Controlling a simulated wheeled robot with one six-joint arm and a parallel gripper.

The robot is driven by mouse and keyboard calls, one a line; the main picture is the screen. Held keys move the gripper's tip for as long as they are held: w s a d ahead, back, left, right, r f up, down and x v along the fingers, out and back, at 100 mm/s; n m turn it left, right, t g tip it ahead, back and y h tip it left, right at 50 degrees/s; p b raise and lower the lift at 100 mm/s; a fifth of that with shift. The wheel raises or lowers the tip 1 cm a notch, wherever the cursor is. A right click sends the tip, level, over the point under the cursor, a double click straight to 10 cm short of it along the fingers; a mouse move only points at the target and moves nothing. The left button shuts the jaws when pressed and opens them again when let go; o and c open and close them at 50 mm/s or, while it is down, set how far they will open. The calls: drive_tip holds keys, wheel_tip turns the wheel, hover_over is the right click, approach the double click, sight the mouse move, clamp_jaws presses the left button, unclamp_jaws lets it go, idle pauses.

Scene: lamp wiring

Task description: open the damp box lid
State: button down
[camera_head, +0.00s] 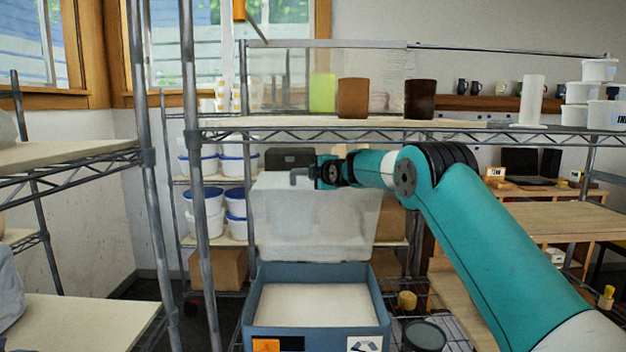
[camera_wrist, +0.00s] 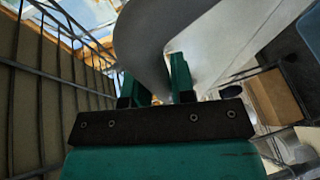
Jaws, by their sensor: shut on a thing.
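The damp box (camera_head: 320,333) is a blue open-topped box with a pale flat floor, at the bottom middle of the head view. Its translucent whitish lid (camera_head: 335,225) stands roughly upright at the box's back side, and the box's inside is uncovered. My gripper (camera_head: 300,178) is at the lid's upper part, reaching in from the right. In the wrist view my gripper (camera_wrist: 156,85) has its two green fingers on either side of a grey curved part joined to the pale lid (camera_wrist: 225,45). The exact contact is partly hidden.
A wire shelf (camera_head: 390,130) runs just above my gripper, bearing a green cup (camera_head: 322,93), a brown cup (camera_head: 352,98) and a dark cup (camera_head: 420,99). Metal posts (camera_head: 196,160) stand at the left. White tubs (camera_head: 204,202) sit behind.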

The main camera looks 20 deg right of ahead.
drive_tip(key=shift+d, duration=0.2)
drive_tip(key=c, duration=1)
unclamp_jaws()
drive_tip(key=shift+o, duration=0.2)
drive_tip(key=shift+a, duration=0.1)
drive_tip(key=shift+a+f, duration=0.1)
drive_tip(key=shift+s+b, duration=0.1)
drive_tip(key=shift+b, duration=0.2)
drive_tip(key=shift+s+f+b, duration=0.1)
drive_tip(key=shift+s+b, duration=0.15)
drive_tip(key=shift+b, duration=0.3)
drive_tip(key=s+r+b, duration=0.4)
drive_tip(key=s+b, duration=1)
drive_tip(key=s, duration=0.2)
drive_tip(key=shift+s, duration=0.2)
